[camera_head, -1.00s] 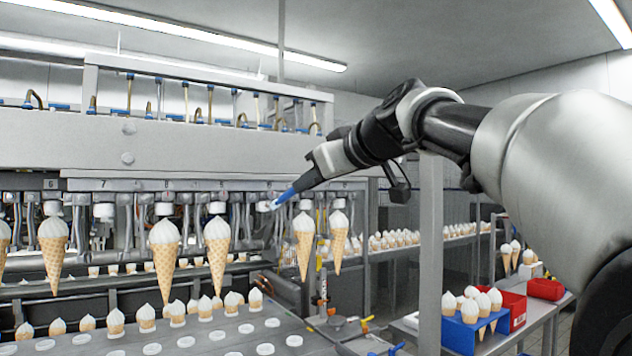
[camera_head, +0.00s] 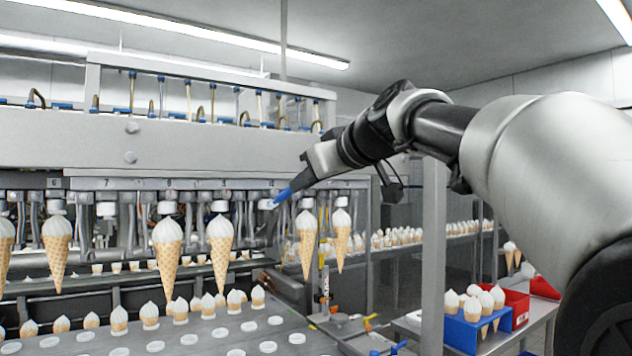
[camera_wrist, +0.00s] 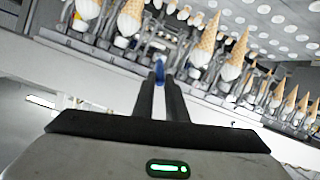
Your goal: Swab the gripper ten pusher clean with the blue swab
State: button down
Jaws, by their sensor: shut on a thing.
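My gripper (camera_head: 294,187) is shut on the blue swab (camera_head: 282,197), which points down and left from the fingertips. In the wrist view the swab (camera_wrist: 160,73) sticks out past the closed fingers (camera_wrist: 160,92). The swab tip is at the white pusher of gripper ten (camera_head: 266,204), under the machine's long beam. I cannot tell whether the tip touches it. No cone hangs at this station. The pusher's face and any dirt on it are too small to make out.
Cones hang close on both sides, one to the left (camera_head: 220,240) and one to the right (camera_head: 306,238). A tray of cones (camera_head: 215,338) lies below. A steel post (camera_head: 433,250) stands near my forearm. A blue cone holder (camera_head: 462,333) and red box (camera_head: 517,306) sit right.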

jog(key=shift+w+d+r+b, duration=0.2)
jog(key=shift+w+b, duration=0.1)
jog(key=shift+b, duration=0.1)
dwell(2.5)
jog(key=shift+f, duration=0.1)
